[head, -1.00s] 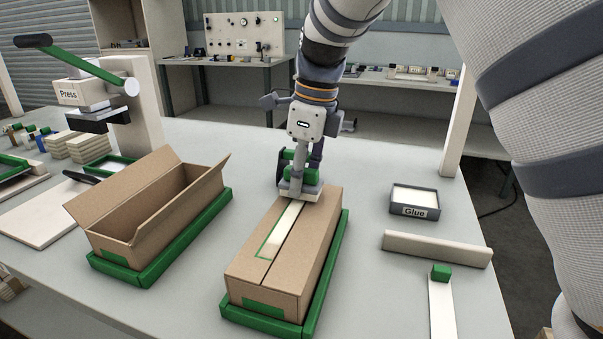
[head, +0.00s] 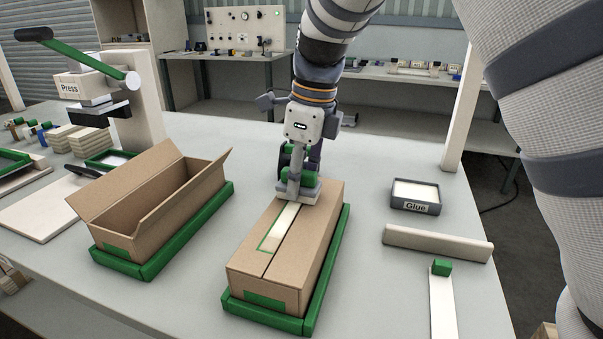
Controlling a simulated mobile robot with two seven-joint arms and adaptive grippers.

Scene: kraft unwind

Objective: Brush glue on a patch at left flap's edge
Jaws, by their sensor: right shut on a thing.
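A closed cardboard box (head: 322,225) stands in a green tray (head: 329,291) at the middle of the table. On its top, a long pale strip (head: 281,227) lies inside a green outline along the left flap's edge, beside the centre seam. My right gripper (head: 295,172) is shut on a brush (head: 297,194) with green parts and a pale, wide head. The brush head is low at the far end of the strip and seems to touch the box top. It hides that end. The glue tray (head: 416,208) stands to the right of the box. My left gripper is out of view.
An open box (head: 122,222) stands in another green tray (head: 149,270) to the left. A press (head: 82,88) is behind it. A pale bar (head: 437,243) and a white strip with a green block (head: 441,268) lie at right.

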